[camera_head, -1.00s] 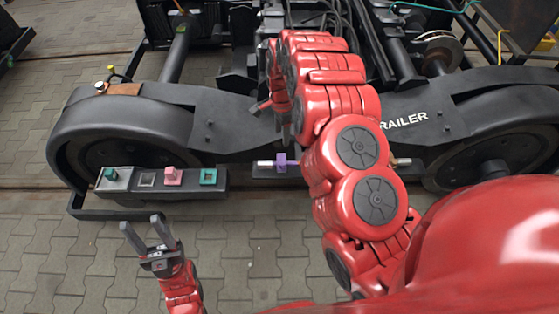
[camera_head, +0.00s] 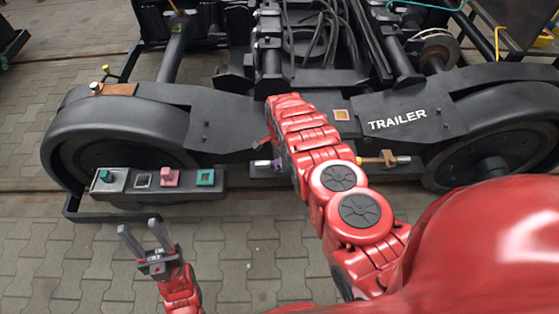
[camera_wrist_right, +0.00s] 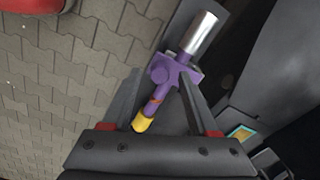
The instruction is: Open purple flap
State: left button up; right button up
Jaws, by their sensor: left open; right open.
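The purple flap (camera_head: 278,166) sits on a dark bar low on the bogie's side, partly hidden by my right arm in the head view. In the right wrist view the purple flap (camera_wrist_right: 163,77) has a silver cylinder at its upper end and a stem with a yellow tip (camera_wrist_right: 143,124). My right gripper (camera_wrist_right: 157,85) is open, with its fingers on either side of the purple stem in the picture. I cannot tell whether they touch it. My left gripper (camera_head: 140,228) is open and empty above the paving, in front of the button panel.
A grey panel (camera_head: 122,181) with teal and pink parts stands left of the flap. A brown-orange handle (camera_head: 388,158) is on the bar to the right. The black bogie frame (camera_head: 235,125) rises behind. The paving in front is clear.

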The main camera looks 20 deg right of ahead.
jog(key=shift+f, duration=0.25)
jog(key=shift+c, duration=0.3)
grip_shut()
dwell(1.0)
